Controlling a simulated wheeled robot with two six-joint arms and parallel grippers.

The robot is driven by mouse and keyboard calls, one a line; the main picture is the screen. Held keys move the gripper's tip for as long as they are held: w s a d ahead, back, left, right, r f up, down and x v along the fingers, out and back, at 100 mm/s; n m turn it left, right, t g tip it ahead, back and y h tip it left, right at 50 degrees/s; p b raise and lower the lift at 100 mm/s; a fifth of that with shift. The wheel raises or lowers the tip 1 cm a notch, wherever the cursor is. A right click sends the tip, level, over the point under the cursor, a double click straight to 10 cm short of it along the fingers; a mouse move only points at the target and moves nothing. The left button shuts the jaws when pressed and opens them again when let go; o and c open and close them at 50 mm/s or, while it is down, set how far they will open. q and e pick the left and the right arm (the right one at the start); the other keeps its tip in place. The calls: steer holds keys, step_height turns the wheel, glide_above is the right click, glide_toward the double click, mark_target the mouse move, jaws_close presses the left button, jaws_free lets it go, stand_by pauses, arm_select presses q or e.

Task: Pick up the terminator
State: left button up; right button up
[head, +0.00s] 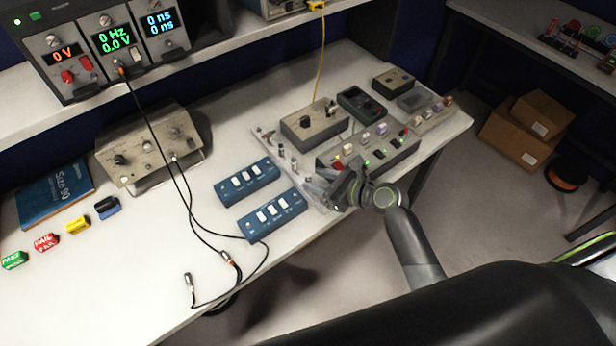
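My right gripper (338,190) is at the front edge of the bench, by a clear tray (318,199) of small parts. Its fingers are dark and small against the tray, so I cannot tell whether they are open or hold anything. I cannot pick out the terminator with certainty. Several small metal-looking fittings (282,150) lie along the left side of the tray, too small to identify. My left gripper is not in view.
Two blue switch boxes (247,182) sit left of the tray. Black cables with metal plugs (189,281) lie on the front left. A shelf (240,47) with instruments overhangs the back.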

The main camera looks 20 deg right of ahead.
steer(key=shift+x, duration=0.75)
jaws_close()
steer(key=shift+r, duration=0.1)
